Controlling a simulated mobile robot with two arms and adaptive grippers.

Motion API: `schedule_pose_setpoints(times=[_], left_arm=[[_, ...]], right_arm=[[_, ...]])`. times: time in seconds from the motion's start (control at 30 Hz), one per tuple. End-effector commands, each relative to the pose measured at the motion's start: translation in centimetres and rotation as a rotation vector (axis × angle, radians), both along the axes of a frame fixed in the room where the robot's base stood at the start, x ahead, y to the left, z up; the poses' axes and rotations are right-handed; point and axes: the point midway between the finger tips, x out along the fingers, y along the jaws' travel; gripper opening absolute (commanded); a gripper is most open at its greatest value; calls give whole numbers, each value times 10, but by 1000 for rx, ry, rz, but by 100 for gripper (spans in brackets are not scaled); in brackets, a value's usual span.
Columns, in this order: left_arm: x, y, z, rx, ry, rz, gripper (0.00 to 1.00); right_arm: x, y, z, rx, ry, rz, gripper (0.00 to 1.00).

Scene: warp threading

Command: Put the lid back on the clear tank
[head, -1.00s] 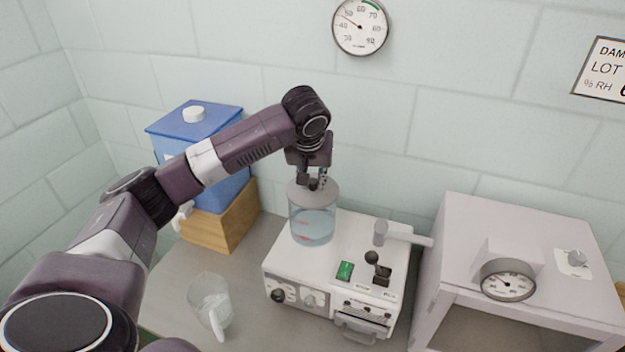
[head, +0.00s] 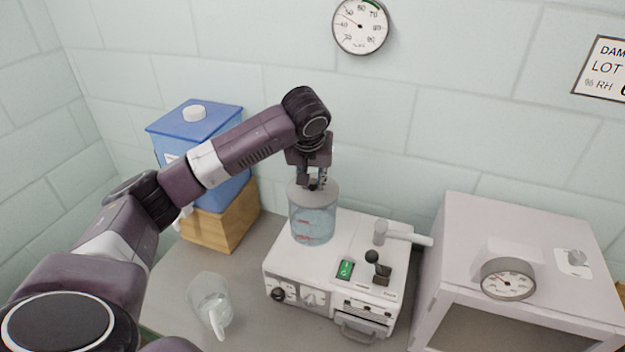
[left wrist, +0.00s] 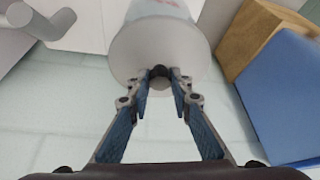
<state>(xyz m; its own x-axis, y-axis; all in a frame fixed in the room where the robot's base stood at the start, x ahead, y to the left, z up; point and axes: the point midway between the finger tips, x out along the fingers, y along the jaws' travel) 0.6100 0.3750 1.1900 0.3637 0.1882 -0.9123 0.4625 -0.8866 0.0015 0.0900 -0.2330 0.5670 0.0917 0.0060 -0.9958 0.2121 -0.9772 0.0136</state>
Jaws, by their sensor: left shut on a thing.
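The clear tank (head: 312,222) stands upright on the white machine and holds water with small reddish shapes in it. The grey round lid (head: 326,190) covers the tank's top in the head view; I cannot tell whether it is fully seated. My left gripper (head: 313,183) points down above the tank. It is shut on the dark knob of the lid. In the left wrist view the fingertips (left wrist: 162,84) close around the knob, with the lid (left wrist: 185,50) spread behind it and part of the tank (left wrist: 160,8) beyond. My right gripper is not in view.
The white machine (head: 285,272) has a black-knobbed lever and a green switch. A clear pitcher (head: 208,300) stands on the counter at front left. A blue container (head: 215,125) sits on a wooden block (head: 235,222) at back left. A grey cabinet (head: 480,225) stands at right.

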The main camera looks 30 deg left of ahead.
Motion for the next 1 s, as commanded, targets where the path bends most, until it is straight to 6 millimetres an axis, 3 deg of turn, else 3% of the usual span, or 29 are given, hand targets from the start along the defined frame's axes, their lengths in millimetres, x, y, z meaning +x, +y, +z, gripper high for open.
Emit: schedule_pose_setpoints(times=[0.47,0.5,0.6,0.67,0.87,1.0], left_arm=[[0,0,0,-1,0,0,0],[0,0,0,-1,0,0,22],[0,0,0,0,0,0,33],[0,0,0,0,0,0,39],[0,0,0,0,0,0,40],[0,0,-1,0,0,0,54]], right_arm=[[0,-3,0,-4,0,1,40],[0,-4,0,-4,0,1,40],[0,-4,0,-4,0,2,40],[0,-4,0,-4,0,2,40],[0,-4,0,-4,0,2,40],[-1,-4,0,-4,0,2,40]])
